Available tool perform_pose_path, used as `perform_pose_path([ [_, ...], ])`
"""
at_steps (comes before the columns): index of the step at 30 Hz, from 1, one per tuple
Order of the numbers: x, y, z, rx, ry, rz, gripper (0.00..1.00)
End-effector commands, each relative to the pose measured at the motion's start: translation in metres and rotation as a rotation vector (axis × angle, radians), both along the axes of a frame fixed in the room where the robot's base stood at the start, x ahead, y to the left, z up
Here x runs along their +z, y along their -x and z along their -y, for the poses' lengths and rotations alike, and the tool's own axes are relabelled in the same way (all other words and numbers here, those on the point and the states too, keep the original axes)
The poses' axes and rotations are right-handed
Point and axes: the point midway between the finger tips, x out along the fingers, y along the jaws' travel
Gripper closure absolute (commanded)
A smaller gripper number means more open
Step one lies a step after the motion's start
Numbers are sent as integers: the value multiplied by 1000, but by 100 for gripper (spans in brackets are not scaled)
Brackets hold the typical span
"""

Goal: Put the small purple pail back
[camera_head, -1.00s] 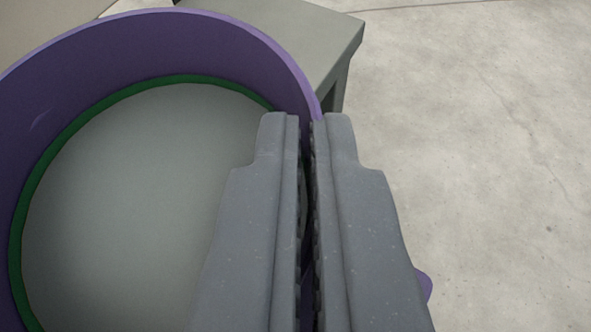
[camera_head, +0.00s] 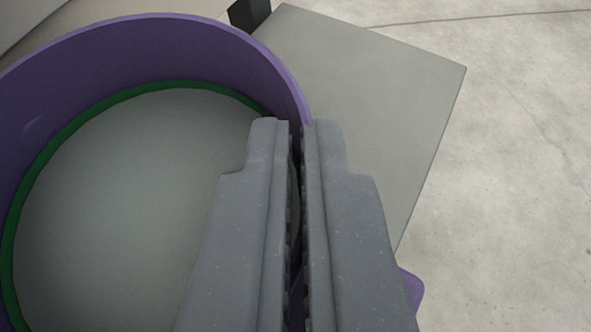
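The small purple pail (camera_head: 150,55) fills the left half of the view, seen from above. Inside it a green ring (camera_head: 130,92) surrounds a grey surface (camera_head: 130,210). My gripper (camera_head: 296,125) is shut on the pail's right wall, with one finger inside and one outside. A bit of purple (camera_head: 411,290) shows to the right of the fingers. The pail's near side and lower edge are out of the picture or behind the fingers.
A grey flat-topped table (camera_head: 385,95) lies below and right of the pail. A dark block (camera_head: 249,13) is at its far left corner. Pale concrete floor (camera_head: 525,190) is open at the right.

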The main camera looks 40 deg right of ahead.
Motion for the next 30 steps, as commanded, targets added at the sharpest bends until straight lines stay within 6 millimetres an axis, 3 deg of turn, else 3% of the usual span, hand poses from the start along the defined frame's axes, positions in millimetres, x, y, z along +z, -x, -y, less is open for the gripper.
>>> perform_pose_path([
  [13, -1, -5, -10, 16, 1, 4, 100],
  [14, -1, -5, -10, 15, 1, 2, 95],
  [16, -1, -4, -10, 15, 1, 2, 76],
  [30, 4, 5, -17, 16, -2, -3, 76],
])
